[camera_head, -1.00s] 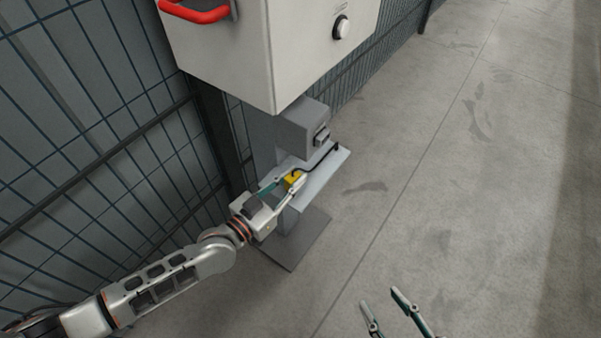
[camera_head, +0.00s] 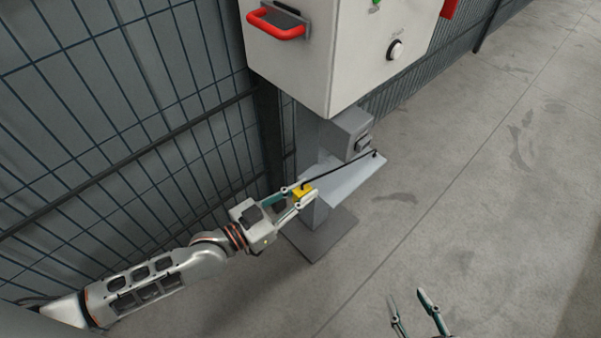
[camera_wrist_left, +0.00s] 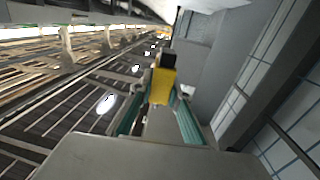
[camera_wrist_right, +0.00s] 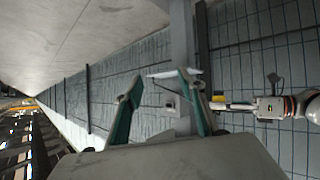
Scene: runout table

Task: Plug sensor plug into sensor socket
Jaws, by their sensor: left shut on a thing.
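The sensor plug (camera_head: 302,190) is yellow with a black end. It also shows in the left wrist view (camera_wrist_left: 162,86), between the fingers. My left gripper (camera_head: 301,193) is shut on it at the near left end of the grey shelf. A black cable runs from the plug to the far right end of the shelf. The sensor socket (camera_head: 363,143) appears to be the dark fitting on the grey box's right face, up and right of the plug and apart from it. My right gripper (camera_head: 414,296) is open and empty over the floor.
The grey shelf (camera_head: 350,182) sits on a post with a floor plate (camera_head: 322,238). A white cabinet (camera_head: 335,50) with a red handle (camera_head: 277,24) hangs above. A mesh fence (camera_head: 120,110) stands behind at left. The floor at right is clear.

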